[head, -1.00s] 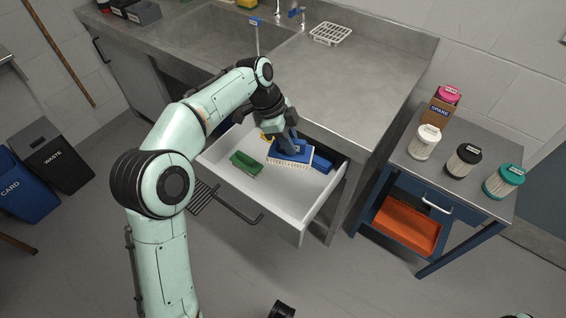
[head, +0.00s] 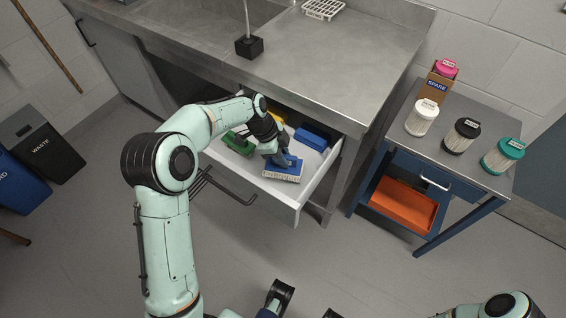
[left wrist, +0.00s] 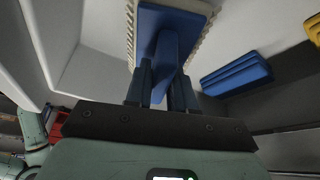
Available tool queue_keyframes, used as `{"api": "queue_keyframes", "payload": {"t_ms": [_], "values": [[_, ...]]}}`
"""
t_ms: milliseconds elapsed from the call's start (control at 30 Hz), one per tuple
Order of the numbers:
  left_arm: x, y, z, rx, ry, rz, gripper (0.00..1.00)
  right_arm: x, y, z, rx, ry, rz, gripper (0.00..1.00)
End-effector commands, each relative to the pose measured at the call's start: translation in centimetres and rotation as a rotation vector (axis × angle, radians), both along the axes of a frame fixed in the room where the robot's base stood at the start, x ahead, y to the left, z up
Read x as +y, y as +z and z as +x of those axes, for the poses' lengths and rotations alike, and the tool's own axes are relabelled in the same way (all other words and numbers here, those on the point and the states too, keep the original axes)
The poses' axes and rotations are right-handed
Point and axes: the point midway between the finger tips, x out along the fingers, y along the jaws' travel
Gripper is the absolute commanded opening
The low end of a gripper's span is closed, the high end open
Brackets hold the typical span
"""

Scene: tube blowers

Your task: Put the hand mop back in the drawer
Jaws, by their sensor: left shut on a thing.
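The hand mop (head: 284,173) has a blue head with a pale fringe. My left gripper (head: 277,150) is shut on its blue handle, which also shows between the fingers in the left wrist view (left wrist: 168,60). The white drawer (head: 297,203) is pulled out under the counter. The mop is over the drawer's front part, near the front wall; I cannot tell whether it touches the floor. A green brush (head: 239,143), a blue block-like item (head: 312,138) and a yellow item (head: 278,115) lie further back in the drawer.
The steel counter (head: 310,65) overhangs the drawer's back. A blue cart (head: 380,165) with several lidded canisters and an orange tray (head: 404,206) stands to the right. Waste bins (head: 40,150) stand at the left. The floor before the drawer is clear.

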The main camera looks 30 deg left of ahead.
Motion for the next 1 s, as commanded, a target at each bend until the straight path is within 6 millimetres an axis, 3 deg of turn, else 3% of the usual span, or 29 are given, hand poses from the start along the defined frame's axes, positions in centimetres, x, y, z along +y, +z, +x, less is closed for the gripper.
{"api": "queue_keyframes", "payload": {"t_ms": [100, 200, 567, 600, 667, 1000], "values": [[0.0, -2.3, -0.1, 0.004, 0.0, -0.001, 0.0, 0.0, -0.3, 0.1, -0.004, -0.001, -0.001, 0.31], [0.0, -3.1, 0.0, 0.002, -0.001, -0.001, 0.0, 0.0, -0.4, 0.2, -0.006, -0.001, -0.001, 0.31], [0.0, -3.4, 0.0, 0.001, 0.0, 0.0, 0.0, 0.0, -0.5, 0.2, -0.007, -0.001, -0.002, 0.31], [0.0, -3.5, 0.0, 0.001, 0.0, 0.0, 0.27, 0.0, -0.6, 0.3, -0.009, -0.002, -0.001, 0.31], [0.0, -3.4, 0.0, 0.001, 0.0, 0.0, 0.46, 0.0, -0.5, 0.2, -0.008, -0.002, -0.001, 0.31], [0.0, -3.2, 0.0, 0.001, 0.0, 0.0, 0.49, 0.0, -0.4, 0.2, -0.007, -0.001, -0.002, 0.31]]}}
